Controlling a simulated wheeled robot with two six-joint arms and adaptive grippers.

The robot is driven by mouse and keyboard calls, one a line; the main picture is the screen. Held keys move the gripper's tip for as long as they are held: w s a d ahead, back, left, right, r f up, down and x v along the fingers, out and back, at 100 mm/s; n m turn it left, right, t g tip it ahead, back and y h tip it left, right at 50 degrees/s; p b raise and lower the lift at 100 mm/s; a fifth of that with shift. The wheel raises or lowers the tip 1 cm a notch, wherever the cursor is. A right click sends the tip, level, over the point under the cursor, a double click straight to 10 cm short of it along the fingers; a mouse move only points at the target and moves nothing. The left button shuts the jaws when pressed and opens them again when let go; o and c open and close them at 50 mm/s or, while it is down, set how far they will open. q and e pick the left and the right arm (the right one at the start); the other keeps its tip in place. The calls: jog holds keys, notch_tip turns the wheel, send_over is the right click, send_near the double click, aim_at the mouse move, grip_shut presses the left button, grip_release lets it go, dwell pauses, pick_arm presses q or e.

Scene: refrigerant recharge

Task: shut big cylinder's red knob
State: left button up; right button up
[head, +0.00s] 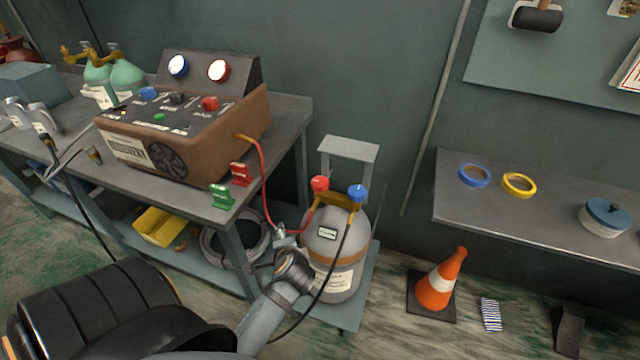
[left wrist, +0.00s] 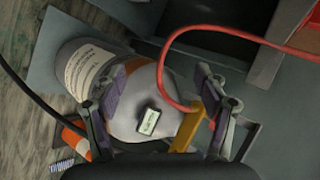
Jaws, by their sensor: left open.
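The big cylinder (head: 325,250) is grey with an orange band and stands upright on a wheeled cart in the head view. Its red knob (head: 320,184) and blue knob (head: 357,193) sit on the brass valve (head: 337,201) at its top. My left gripper (head: 284,244) is at the cylinder's left side, below the red knob and apart from it. In the left wrist view the open, empty fingers (left wrist: 160,82) frame the cylinder's shoulder (left wrist: 134,110), with part of the brass valve (left wrist: 188,130) near the right finger. My right gripper is not in view.
A red hose (head: 262,185) runs from the brown recharge machine (head: 185,125) to the cylinder, close to my left gripper. A black hose (head: 335,265) hangs across the cylinder's front. The workbench (head: 285,115) is at left. An orange cone (head: 440,282) stands on the floor at right.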

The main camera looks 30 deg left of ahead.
pick_arm(q)
jog(key=w+a+r+m+t+y, duration=0.2)
jog(key=w+r+m+y, duration=0.1)
jog(key=w+m, duration=0.15)
jog(key=m+t, duration=0.6)
jog(key=m, duration=1.1)
send_near(320, 190)
jog(key=x, duration=1.3)
jog(key=shift+d+p, duration=0.1)
jog(key=shift+p, duration=0.2)
jog(key=shift+c, duration=0.2)
jog(key=c, duration=1.1)
jog(key=shift+h, duration=0.3)
jog(key=shift+c, duration=0.2)
